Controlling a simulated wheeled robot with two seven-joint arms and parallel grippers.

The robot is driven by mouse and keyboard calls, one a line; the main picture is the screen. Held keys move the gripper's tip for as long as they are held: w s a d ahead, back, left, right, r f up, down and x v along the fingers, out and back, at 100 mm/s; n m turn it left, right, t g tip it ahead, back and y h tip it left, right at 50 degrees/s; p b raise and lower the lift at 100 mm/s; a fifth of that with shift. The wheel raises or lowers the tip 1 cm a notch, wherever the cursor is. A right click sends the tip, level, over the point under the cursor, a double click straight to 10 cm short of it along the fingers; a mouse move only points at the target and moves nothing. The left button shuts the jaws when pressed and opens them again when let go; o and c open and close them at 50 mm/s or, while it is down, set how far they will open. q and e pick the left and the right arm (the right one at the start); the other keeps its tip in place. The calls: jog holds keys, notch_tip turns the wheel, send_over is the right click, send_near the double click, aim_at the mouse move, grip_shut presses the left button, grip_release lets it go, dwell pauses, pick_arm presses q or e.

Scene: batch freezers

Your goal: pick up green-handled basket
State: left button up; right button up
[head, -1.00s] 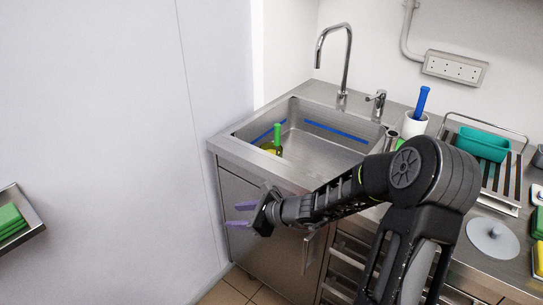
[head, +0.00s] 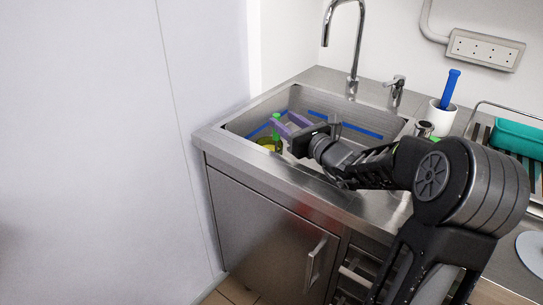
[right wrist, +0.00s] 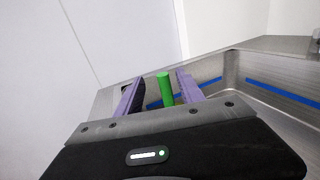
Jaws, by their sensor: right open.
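The green-handled basket (head: 268,144) is in the left part of the steel sink (head: 240,131). Its yellowish body is low in the basin and partly hidden, and its green handle (head: 276,124) stands upright. My right gripper (head: 287,125) is over the sink at the handle, with its purple fingers pointing left. In the right wrist view the green handle (right wrist: 165,88) shows between the two open fingers (right wrist: 158,95), apart from both as far as I can see. The basket body is hidden there behind the gripper. My left gripper is not in view.
A tall faucet (head: 355,45) and a small tap (head: 397,90) stand behind the sink. A white cup (head: 441,117) with a blue-handled tool (head: 450,88) and a rack with a teal container (head: 517,138) are to the right. A pale wall (head: 90,150) is at left.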

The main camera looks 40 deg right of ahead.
aim_at(279, 117)
jog(key=shift+w+d+f, duration=0.15)
jog(key=shift+w+f, duration=0.05)
jog(key=shift+f, duration=0.05)
jog(key=shift+s+r, duration=0.1)
jog(key=shift+w, duration=1.35)
jog(key=w, duration=0.5)
jog(key=shift+w+d, duration=0.1)
jog(key=shift+d, duration=0.05)
jog(key=shift+c, duration=0.3)
